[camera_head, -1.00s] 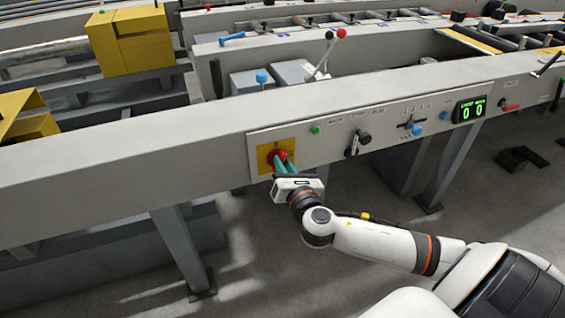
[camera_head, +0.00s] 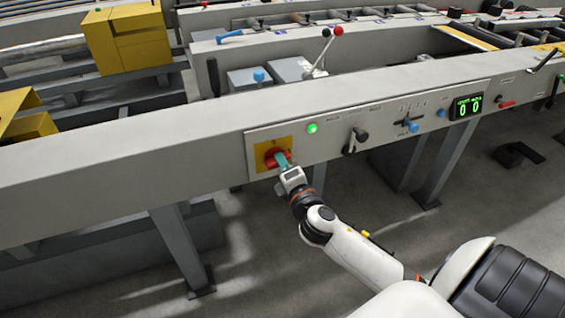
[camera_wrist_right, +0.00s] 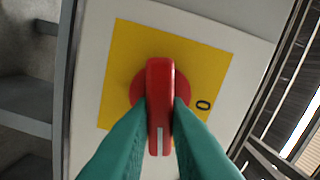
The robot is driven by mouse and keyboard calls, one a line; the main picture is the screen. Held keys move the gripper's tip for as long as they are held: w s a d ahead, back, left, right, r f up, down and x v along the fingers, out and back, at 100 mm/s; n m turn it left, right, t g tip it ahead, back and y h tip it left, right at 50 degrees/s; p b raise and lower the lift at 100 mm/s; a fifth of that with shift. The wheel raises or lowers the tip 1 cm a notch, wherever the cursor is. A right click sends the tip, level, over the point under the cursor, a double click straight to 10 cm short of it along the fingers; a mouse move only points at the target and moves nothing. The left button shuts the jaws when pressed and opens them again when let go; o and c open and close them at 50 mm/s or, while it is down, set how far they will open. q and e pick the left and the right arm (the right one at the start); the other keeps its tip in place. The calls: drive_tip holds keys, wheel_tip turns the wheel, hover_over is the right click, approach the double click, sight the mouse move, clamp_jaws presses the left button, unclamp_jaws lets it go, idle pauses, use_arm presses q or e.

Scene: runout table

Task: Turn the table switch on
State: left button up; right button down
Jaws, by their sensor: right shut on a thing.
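The table switch is a red rotary handle (camera_head: 271,154) on a yellow plate (camera_head: 259,160), set in the pale panel on the table's front face. In the right wrist view, the red handle (camera_wrist_right: 160,90) stands upright in the picture, with a "0" to its right on the yellow plate (camera_wrist_right: 121,50). My right gripper (camera_head: 284,160) has its green fingers shut on the handle; the fingers (camera_wrist_right: 158,118) press on both sides of it. A green lamp (camera_head: 312,128) beside the switch is brightly lit. My left gripper is not in view.
Along the same panel are a black lever knob (camera_head: 361,135), a blue-handled selector (camera_head: 411,126) and a display (camera_head: 467,106) reading "0 0" in green. A red-knobbed lever (camera_head: 338,31) stands behind the beam. Table legs are below.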

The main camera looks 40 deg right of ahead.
drive_tip(key=shift+f+m, duration=0.15)
drive_tip(key=shift+m, duration=1.35)
drive_tip(key=c, duration=1.4)
unclamp_jaws()
drive_tip(key=shift+s, duration=0.1)
drive_tip(key=v, duration=1.2)
drive_tip(key=shift+d, duration=0.1)
